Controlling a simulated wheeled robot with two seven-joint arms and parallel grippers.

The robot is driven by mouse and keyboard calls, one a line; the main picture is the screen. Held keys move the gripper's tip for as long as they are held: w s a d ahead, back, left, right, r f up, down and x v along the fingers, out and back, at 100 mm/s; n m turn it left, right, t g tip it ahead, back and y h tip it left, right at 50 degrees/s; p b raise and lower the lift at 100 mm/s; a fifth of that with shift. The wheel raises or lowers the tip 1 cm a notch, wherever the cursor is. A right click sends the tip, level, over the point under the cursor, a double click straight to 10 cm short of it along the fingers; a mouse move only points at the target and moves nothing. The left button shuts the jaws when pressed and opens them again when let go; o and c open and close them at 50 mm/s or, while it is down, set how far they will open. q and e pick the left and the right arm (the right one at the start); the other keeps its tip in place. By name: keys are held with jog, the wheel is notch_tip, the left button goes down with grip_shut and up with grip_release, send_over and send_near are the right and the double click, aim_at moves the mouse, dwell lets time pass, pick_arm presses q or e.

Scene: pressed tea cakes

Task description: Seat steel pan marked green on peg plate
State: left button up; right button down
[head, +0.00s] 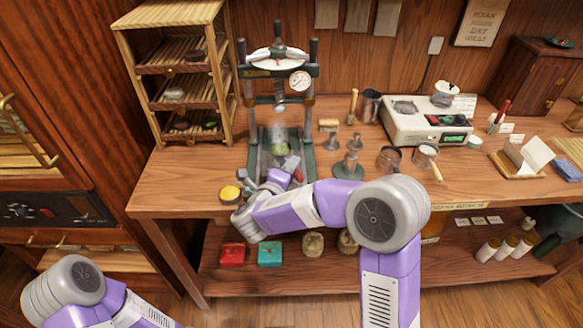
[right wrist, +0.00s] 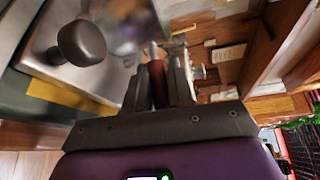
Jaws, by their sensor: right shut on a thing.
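My right gripper (head: 287,176) is low at the front of the dark green press, its fingers partly hidden by my own wrist. In the right wrist view its fingers (right wrist: 160,88) are shut on a dark red handle (right wrist: 157,82) with a bright metal end. The handle's other end is unclear. A green patch (head: 280,148) shows between the press posts, just beyond the gripper, under a hazy pale cylinder shape. I cannot tell whether it is the pan's mark. The press base (head: 255,162) is partly covered, and I cannot make out the peg plate. My left gripper is out of frame.
Small steel pans (head: 390,157) and a metal stand (head: 350,165) are right of the press. A yellow-topped tin (head: 230,193) sits at the front edge. A slatted rack (head: 155,95) stands left. A rounded dark knob (right wrist: 82,42) is close to the gripper in the wrist view.

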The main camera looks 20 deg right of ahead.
jog(key=shift+f, duration=0.2)
jog(key=c, duration=0.9)
grip_release()
